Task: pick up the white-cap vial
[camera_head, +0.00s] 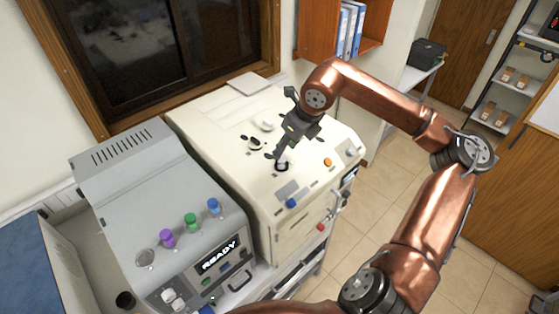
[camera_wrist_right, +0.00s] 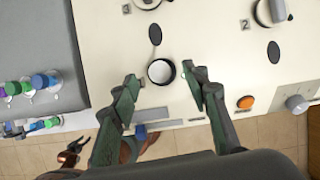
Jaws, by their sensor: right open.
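The white-cap vial (camera_wrist_right: 161,71) shows from above in the right wrist view as a round white cap in a dark ring on the cream machine's top. My right gripper (camera_wrist_right: 165,80) is open, with one finger on each side of the cap and a gap to each. In the head view my right gripper (camera_head: 281,155) points down over the machine at the vial's spot, and the vial is mostly hidden there by the fingers. A small dark gripper, seemingly my left one (camera_wrist_right: 72,153), shows low at the left of the wrist view with its fingers apart.
The cream machine (camera_head: 225,135) has dark holes, an orange button (camera_head: 327,161) and a blue knob (camera_head: 291,203). A grey machine (camera_head: 150,190) stands to its left, with purple (camera_head: 167,237), green (camera_head: 191,220) and blue (camera_head: 214,206) caps and a READY display (camera_head: 219,255).

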